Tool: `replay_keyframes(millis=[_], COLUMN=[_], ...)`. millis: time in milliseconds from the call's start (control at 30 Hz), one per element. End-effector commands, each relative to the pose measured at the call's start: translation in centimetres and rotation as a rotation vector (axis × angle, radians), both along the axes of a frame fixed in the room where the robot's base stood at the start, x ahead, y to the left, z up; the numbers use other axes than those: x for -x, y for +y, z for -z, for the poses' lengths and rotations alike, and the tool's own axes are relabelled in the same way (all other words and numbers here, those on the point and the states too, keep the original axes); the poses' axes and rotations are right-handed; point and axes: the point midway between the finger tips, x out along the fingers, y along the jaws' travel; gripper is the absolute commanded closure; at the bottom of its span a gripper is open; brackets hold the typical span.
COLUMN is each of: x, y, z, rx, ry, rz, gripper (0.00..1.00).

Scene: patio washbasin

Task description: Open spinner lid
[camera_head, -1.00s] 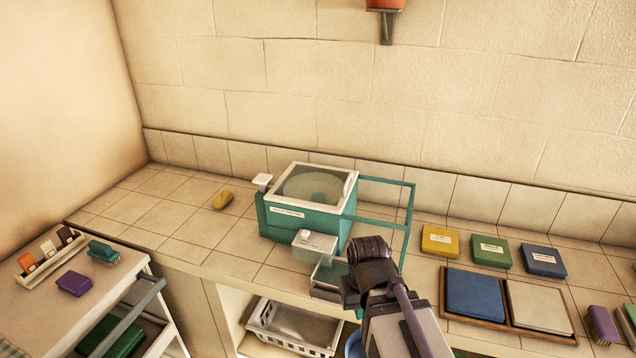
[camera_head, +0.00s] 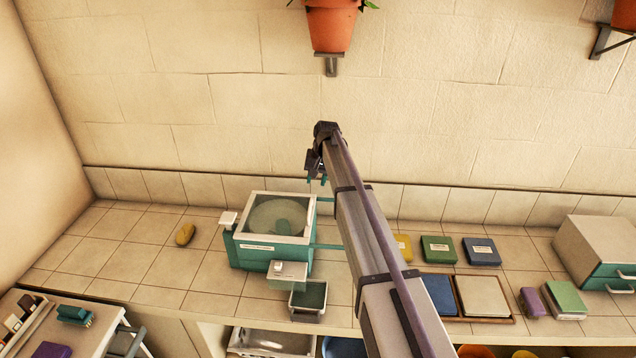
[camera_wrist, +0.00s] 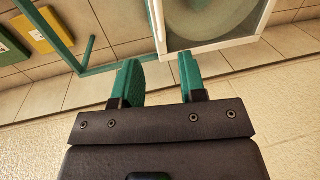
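The spinner (camera_head: 268,258) is a teal box on the tiled counter. Its white-framed lid (camera_head: 277,216) with a clear round window lies closed on top, and a dark teal shape shows through the window. Part of the lid also shows at the top of the wrist view (camera_wrist: 207,38). My gripper (camera_head: 317,181) is raised above the spinner's back right side, near the wall. In the wrist view its two teal fingers (camera_wrist: 160,72) are apart with nothing between them. The lid's edge lies beyond the fingertips, and I see no contact.
A teal rail frame (camera_wrist: 88,55) extends from the spinner's right side. A small open tray (camera_head: 308,298) stands in front. Yellow, green (camera_head: 438,249) and blue boxes sit right. A yellow sponge (camera_head: 185,235) lies left on mostly clear tiles. A potted plant (camera_head: 331,28) hangs above.

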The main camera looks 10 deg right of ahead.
Motion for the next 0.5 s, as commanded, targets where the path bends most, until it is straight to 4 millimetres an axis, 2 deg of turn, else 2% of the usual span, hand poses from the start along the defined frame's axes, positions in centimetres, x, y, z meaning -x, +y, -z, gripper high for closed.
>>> replay_keyframes(millis=[33,267,367,500], x=[-1.0,-0.4,-0.4,-0.5], y=[0.1,0.3,0.5,1.0], z=[0.5,1.3,2.8,6.0], rx=[-0.009,-0.015,-0.015,-0.015], ry=[0.000,0.003,0.002,0.002], rz=[0.019,0.048,0.047,0.047], gripper=[0.62,0.62,0.62,0.62])
